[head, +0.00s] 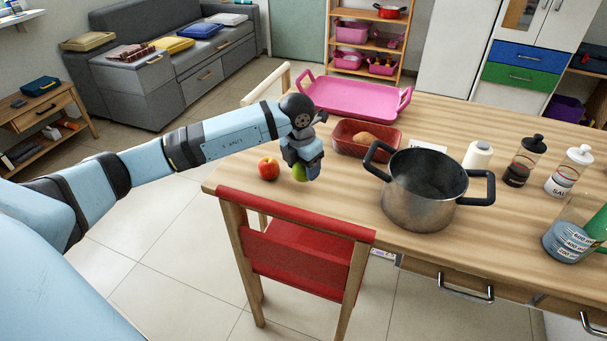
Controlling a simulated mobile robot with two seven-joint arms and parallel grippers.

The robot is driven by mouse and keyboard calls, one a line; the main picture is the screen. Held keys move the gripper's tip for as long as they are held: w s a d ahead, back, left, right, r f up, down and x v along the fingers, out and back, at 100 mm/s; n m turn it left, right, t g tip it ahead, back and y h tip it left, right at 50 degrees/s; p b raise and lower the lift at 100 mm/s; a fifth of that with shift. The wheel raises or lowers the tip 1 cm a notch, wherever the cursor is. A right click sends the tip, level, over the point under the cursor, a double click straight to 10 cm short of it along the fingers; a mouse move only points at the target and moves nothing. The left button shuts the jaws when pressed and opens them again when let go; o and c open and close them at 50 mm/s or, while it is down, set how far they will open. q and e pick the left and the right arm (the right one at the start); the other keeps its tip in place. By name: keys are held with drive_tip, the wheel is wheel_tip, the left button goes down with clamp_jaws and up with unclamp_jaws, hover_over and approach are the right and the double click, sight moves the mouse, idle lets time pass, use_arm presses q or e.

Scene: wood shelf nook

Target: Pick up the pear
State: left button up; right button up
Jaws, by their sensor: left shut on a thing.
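A green pear (299,173) is at the left end of the wooden table. My left gripper (304,172) reaches down over it and is shut on it, hiding most of it. I cannot tell whether the pear still touches the table. A red apple (268,168) lies just left of the pear, apart from the gripper. My right gripper is not in view.
A steel pot (424,196) with black handles stands right of the gripper. Behind are a red dish (350,146) holding a brown item and a pink tray (350,98). Bottles stand further right. A red chair (300,246) is at the table's front.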

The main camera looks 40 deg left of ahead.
use_arm(q)
wheel_tip(320, 180, up, 15)
drive_tip(key=p, duration=0.2)
drive_tip(key=w+d+r+p, duration=0.2)
drive_tip(key=w+d, duration=0.2)
drive_tip(key=d, duration=0.2)
drive_tip(key=w+d+r+p, duration=0.1)
drive_tip(key=w+d+p, duration=0.15)
drive_tip(key=d, duration=0.45)
drive_tip(key=w+d+f+b, duration=0.4)
drive_tip(key=w+d, duration=0.4)
drive_tip(key=d, duration=0.5)
drive_tip(key=shift+f, duration=0.55)
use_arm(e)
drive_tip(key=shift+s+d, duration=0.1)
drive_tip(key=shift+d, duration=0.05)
use_arm(q)
drive_tip(key=shift+f, duration=0.1)
